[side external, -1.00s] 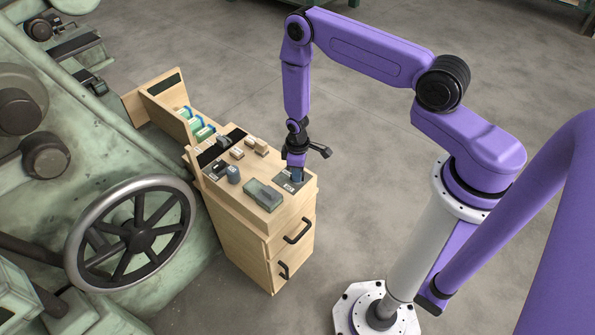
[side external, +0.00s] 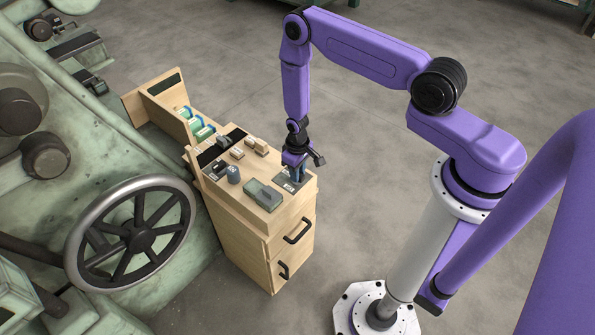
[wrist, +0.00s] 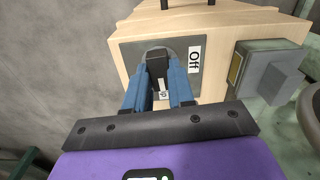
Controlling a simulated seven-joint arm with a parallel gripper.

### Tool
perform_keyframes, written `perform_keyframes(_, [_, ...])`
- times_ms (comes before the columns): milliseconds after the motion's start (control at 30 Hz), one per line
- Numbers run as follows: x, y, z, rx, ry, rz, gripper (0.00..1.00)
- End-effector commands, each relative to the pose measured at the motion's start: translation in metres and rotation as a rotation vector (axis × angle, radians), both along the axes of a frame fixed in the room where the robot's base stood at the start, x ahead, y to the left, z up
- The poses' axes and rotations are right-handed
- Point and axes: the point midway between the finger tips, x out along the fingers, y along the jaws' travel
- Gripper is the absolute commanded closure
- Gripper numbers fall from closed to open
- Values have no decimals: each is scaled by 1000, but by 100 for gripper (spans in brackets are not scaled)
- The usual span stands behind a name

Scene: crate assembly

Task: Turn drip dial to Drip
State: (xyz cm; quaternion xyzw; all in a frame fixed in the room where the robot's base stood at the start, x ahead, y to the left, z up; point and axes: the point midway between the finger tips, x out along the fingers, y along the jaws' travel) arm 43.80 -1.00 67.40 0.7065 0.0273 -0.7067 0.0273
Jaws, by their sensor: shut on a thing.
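The drip dial (wrist: 157,67) is a black knob on a grey plate (wrist: 208,88) on the wooden cabinet top. In the wrist view, the blue fingers of my gripper (wrist: 158,78) stand on both sides of the knob and are shut on it. A white "Off" label (wrist: 195,59) shows to the right of the knob. A second white label (wrist: 163,92) shows between the fingers, mostly hidden; its word cannot be read in full. In the side view, my gripper (side external: 295,177) points down at the dial plate near the cabinet's right corner.
A grey-green box (side external: 263,195) with a darker part on top sits beside the dial plate. A dark round knob (side external: 233,174) and small beige blocks (side external: 250,147) stand farther left on the cabinet (side external: 243,240). A large handwheel (side external: 135,235) is left of it.

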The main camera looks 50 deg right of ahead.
Motion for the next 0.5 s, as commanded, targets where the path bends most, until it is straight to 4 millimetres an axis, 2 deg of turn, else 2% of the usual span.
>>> perform_keyframes(267, [0,0,1,0,1,1,100])
perform_keyframes(300, [0,0,1,0,1,1,64])
perform_keyframes(333, [0,0,1,0,1,1,54])
perform_keyframes(367, [0,0,0,0,1,1,51])
perform_keyframes(500, [0,0,0,0,0,2,51])
